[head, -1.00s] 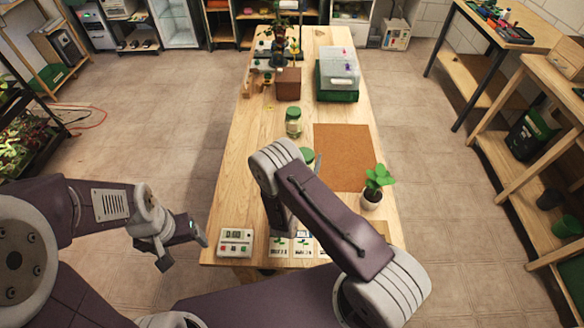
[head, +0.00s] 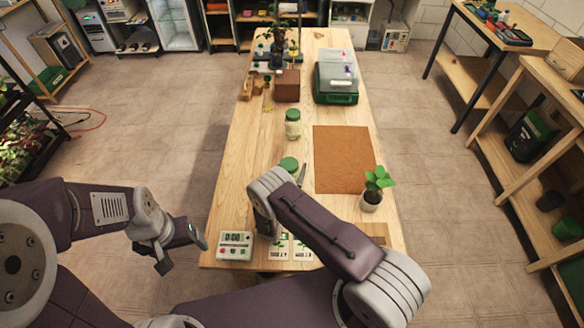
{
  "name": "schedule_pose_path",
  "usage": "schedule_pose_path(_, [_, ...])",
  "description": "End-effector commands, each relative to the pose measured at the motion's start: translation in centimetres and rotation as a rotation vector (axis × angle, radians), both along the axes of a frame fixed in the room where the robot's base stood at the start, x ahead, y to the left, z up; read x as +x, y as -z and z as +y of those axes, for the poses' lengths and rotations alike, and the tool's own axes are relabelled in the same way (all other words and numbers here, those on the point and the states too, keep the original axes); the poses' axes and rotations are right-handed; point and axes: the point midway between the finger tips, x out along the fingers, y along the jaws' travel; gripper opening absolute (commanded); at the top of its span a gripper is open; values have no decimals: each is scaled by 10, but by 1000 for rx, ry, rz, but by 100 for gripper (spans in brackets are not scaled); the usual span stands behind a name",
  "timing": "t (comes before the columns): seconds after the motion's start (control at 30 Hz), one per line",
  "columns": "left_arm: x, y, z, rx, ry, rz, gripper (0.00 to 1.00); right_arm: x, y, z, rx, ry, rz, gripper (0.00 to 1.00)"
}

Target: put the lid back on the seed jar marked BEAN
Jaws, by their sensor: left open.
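A glass jar (head: 292,130) with a green top stands on the table beyond my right arm; its label is too small to read. A round green lid (head: 289,163) is nearer, just past my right wrist. A thin grey finger of my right gripper (head: 300,176) shows against its right side; the gripper appears shut on the lid, and the rest is hidden behind my arm. My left gripper (head: 183,252) is open and empty, off the table's left edge. I cannot make out a BEAN mark.
A brown mat (head: 342,160) lies bare on the right. A potted plant (head: 373,190) stands near the right edge. A timer (head: 235,246) and seed cards (head: 279,247) lie at the front.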

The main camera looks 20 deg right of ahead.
Motion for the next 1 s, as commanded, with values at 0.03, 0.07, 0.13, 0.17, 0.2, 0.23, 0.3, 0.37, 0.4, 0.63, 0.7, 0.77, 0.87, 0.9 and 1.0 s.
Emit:
schedule_pose_path(0.03, [0,0,0,0,0,0,79,1,-1,0,1,0,-3,0])
schedule_pose_path(0.07, [0,0,0,0,0,0,79,1,-1,0,1,0,-3,0])
schedule_pose_path(0.13, [0,0,0,0,0,0,79,0,-1,0,0,0,-2,0])
schedule_pose_path(0.17, [0,0,0,0,0,0,79,0,-1,0,0,0,-2,0])
schedule_pose_path(0.2, [0,0,0,0,0,0,79,0,-1,0,0,0,-2,0])
schedule_pose_path(0.23, [0,1,0,0,0,0,79,0,0,0,0,0,-2,0])
schedule_pose_path(0.3, [0,4,0,0,0,0,79,0,3,0,0,0,-2,0])
schedule_pose_path(0.37, [0,4,0,0,0,0,79,0,3,0,-1,0,-1,68])
schedule_pose_path(0.4, [0,3,0,0,0,0,79,0,3,0,0,0,0,79])
schedule_pose_path(0.63, [0,3,0,0,0,0,79,0,2,0,0,0,0,85])
schedule_pose_path(0.7, [0,3,0,0,0,0,79,0,2,0,0,0,0,85])
schedule_pose_path(0.77, [0,-1,0,0,0,0,79,0,-2,0,-1,0,-1,85])
schedule_pose_path(0.87, [0,1,0,0,0,0,79,-8,0,6,0,-4,1,85])
schedule_pose_path(0.9, [0,2,0,0,0,0,79,-14,0,11,0,-5,1,85])
schedule_pose_path(1.0, [0,5,0,0,0,0,79,-34,1,23,-1,-7,2,85])
